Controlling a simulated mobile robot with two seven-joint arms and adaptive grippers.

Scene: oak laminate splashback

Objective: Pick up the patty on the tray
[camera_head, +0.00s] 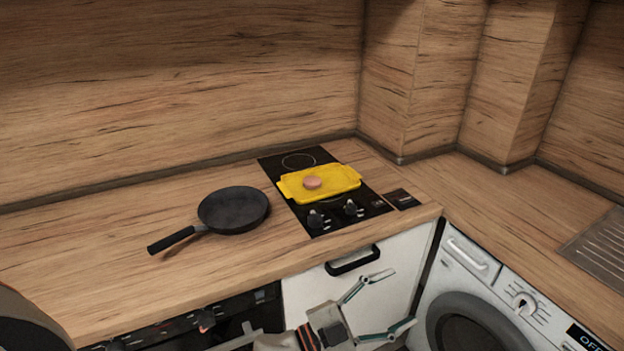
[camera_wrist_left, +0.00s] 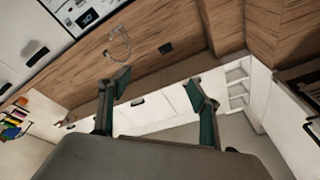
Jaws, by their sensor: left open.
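A small round pinkish-brown patty (camera_head: 312,183) lies on the left part of a yellow tray (camera_head: 340,185) in the head view. The tray sits on the black cooktop (camera_head: 290,179). My left gripper (camera_head: 396,301) is open and empty in front of the white cabinet door, lower than the counter top and apart from the tray. Its two spread fingers also show in the left wrist view (camera_wrist_left: 158,88). Neither the patty nor the tray is seen in the wrist view. My right gripper is not in view.
A dark frying pan (camera_head: 234,209) stands on the counter left of the cooktop, its handle pointing to the lower left. Cooktop knobs (camera_head: 333,213) lie in front of the tray. A cabinet handle (camera_head: 353,260) and a washing machine (camera_head: 480,300) are below the counter.

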